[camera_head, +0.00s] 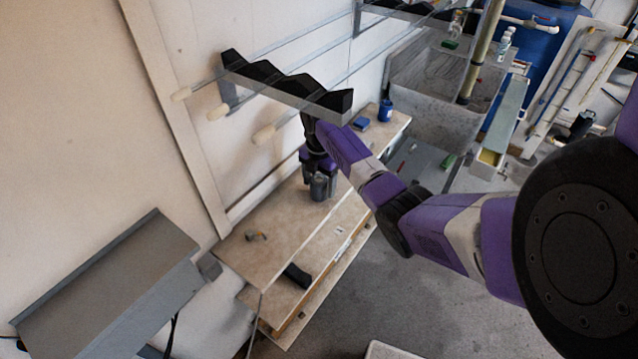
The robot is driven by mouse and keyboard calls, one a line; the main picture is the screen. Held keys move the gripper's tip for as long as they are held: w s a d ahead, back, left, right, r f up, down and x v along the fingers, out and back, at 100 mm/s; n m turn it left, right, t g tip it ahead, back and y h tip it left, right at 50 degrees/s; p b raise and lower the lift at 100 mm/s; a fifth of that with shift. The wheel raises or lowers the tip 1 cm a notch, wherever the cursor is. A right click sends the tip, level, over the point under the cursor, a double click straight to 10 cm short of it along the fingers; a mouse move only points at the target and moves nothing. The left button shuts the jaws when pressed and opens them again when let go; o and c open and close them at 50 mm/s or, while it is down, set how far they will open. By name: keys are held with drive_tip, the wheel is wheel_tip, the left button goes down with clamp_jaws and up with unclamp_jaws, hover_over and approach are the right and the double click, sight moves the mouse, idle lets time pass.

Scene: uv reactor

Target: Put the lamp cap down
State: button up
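My gripper (319,188) points down, low over the beige bench top (284,222), near its middle. Its fingers are small and dark here, so I cannot tell whether they are open or shut or whether they hold anything. I cannot make out a lamp cap for sure. A small grey and yellowish piece (257,236) lies on the bench near its front left end, apart from my gripper. It is too small to name.
A wall rack (285,88) with a black zigzag top and rods overhangs the bench close to my arm. A blue cup (385,111) and a blue box (360,124) stand at the bench's far end. A black object (297,275) lies on the lower ledge. Bench surface left of my gripper is mostly clear.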

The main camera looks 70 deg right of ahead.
drive_tip(key=shift+r, duration=0.1)
wheel_tip(320, 180, up, 12)
idle(0.6)
idle(0.5)
